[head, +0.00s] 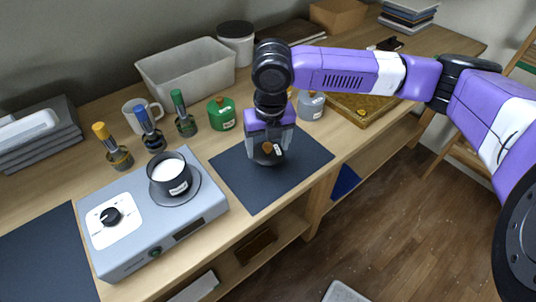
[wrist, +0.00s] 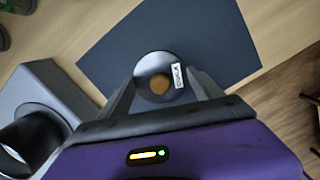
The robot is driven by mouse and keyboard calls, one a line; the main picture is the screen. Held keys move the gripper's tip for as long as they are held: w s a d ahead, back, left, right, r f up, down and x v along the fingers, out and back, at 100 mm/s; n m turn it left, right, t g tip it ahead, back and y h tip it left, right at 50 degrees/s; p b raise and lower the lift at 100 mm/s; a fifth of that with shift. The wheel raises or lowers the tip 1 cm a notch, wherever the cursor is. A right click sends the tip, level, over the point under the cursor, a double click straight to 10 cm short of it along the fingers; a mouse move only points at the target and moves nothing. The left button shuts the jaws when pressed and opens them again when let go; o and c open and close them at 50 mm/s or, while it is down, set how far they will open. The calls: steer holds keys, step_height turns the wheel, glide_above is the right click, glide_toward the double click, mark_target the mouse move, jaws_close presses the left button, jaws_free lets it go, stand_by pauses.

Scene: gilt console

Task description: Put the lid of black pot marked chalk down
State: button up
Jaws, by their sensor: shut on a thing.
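The lid (head: 264,159) is a dark disc with a brown knob and a small white label. It also shows in the wrist view (wrist: 148,64), where the label's writing is too small to read surely. My gripper (head: 268,150) is shut on the lid, with one finger on each side of it. The lid is over the dark mat (head: 305,153); I cannot tell whether it touches it. The black pot (head: 168,187) stands open on the hot plate (head: 205,213), with white contents and a label. In the wrist view the pot (wrist: 32,140) is at lower left.
Bottles with yellow, blue and green tops, a mug (head: 142,116) and a green pot (head: 222,116) stand behind the hot plate. A grey pot (head: 311,106) and a wooden tray (head: 372,112) are behind and right of the mat. Much of the mat is bare.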

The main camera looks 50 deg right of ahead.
mark_target(268, 152)
steer(key=shift+f, duration=2.05)
steer(key=shift+f, duration=0.15)
steer(key=o, duration=1.3)
steer(key=shift+o, duration=0.2)
step_height(268, 152, up, 12)
steer(key=s, duration=0.1)
steer(key=shift+a, duration=0.45)
steer(key=shift+s, duration=0.1)
